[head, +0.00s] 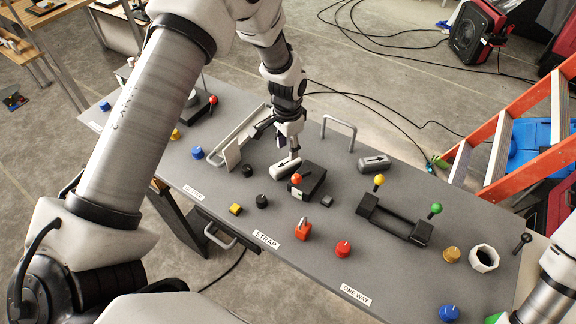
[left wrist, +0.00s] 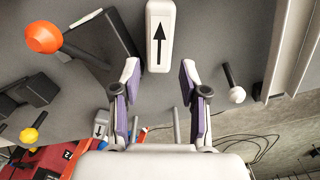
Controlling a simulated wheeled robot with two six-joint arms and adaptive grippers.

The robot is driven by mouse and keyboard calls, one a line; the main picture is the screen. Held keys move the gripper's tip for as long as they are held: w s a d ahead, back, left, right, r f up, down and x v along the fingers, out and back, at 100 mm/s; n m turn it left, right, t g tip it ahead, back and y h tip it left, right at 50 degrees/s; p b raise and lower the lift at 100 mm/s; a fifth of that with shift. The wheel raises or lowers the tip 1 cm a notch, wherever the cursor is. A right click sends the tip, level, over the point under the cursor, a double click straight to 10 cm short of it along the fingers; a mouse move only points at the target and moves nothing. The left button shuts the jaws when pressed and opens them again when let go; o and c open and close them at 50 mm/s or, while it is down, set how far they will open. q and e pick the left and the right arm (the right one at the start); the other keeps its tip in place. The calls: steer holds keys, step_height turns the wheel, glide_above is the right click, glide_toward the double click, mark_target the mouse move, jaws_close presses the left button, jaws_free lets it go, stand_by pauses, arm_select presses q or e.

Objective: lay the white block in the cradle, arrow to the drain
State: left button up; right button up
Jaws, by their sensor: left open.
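The white block (head: 284,168) lies on the grey table beside a black box with an orange knob. In the left wrist view the white block (left wrist: 160,20) shows a black arrow pointing up the picture, away from my gripper. My left gripper (head: 291,153) is open and empty at the block's near end in the wrist view (left wrist: 158,78), with the block beyond its fingertips. A black cradle-like holder (head: 394,219), with yellow and green knobs at its ends, stands farther right and looks empty. I cannot tell which part is the drain. My right gripper is out of view.
A second pale block with an arrow (head: 374,162) lies behind the holder. The black box (head: 308,181) stands close to my left gripper. A grey wire handle (head: 339,131) rises at the back.

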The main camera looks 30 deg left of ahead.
mark_target(287, 162)
arm_select(q)
step_height(287, 162, down, 5)
steer(key=p, duration=0.2)
steer(key=shift+s+f+p, duration=0.15)
steer(key=shift+p, duration=0.25)
steer(key=shift+f, duration=0.5)
steer(key=c, duration=0.8)
jaws_close()
steer(key=shift+r, duration=0.15)
step_height(287, 162, up, 9)
steer(key=b, duration=0.3)
steer(key=shift+r, duration=0.35)
